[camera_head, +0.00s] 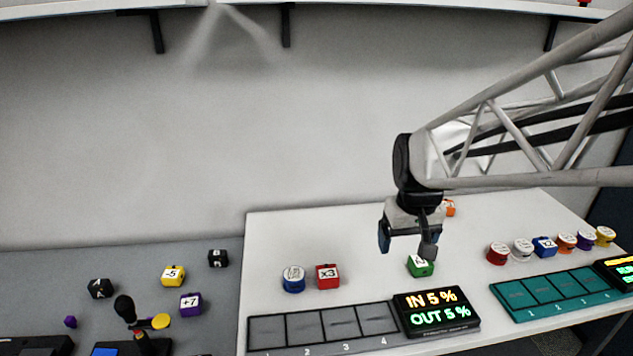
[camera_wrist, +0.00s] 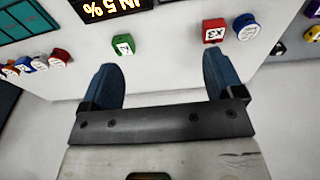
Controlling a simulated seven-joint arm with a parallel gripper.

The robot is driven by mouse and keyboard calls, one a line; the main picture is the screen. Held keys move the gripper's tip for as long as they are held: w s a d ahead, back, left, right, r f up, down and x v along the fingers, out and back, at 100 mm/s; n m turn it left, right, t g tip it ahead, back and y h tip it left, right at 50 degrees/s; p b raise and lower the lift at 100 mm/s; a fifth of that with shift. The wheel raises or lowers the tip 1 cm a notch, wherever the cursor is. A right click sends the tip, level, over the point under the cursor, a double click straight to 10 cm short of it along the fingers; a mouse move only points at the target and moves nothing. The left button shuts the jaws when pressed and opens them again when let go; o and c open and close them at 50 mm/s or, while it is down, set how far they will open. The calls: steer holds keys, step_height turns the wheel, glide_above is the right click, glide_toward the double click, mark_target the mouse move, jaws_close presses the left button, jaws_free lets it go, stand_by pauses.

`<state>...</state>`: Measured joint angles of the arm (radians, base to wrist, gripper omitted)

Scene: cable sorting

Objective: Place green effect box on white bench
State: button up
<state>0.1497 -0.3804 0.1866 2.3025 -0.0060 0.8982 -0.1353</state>
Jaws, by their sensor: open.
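The green effect box (camera_head: 420,267) is a small cube with a white label on top. It stands on the white bench (camera_head: 270,235), just behind the IN/OUT display. My gripper (camera_head: 411,250) is open and empty above the bench, close to the green box in the head view. In the wrist view, the green box (camera_wrist: 122,45) lies beyond the fingertips, toward the left finger. The gap between the fingers (camera_wrist: 160,80) shows only bare bench.
A red x3 box (camera_head: 328,276) and a blue round piece (camera_head: 293,279) stand left of the green box. Several coloured pieces stand right, behind a teal slot tray (camera_head: 520,295). A grey slot tray (camera_head: 267,331) and the display (camera_head: 437,311) lie in front. The grey bench (camera_head: 230,290) holds more boxes.

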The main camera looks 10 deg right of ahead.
steer(key=s+a, duration=0.3)
steer(key=s, duration=0.4)
steer(key=s+a+r+t, duration=0.1)
steer(key=s+a, duration=0.2)
steer(key=s, duration=0.4)
steer(key=shift+a+r, duration=0.15)
steer(key=shift+r, duration=0.05)
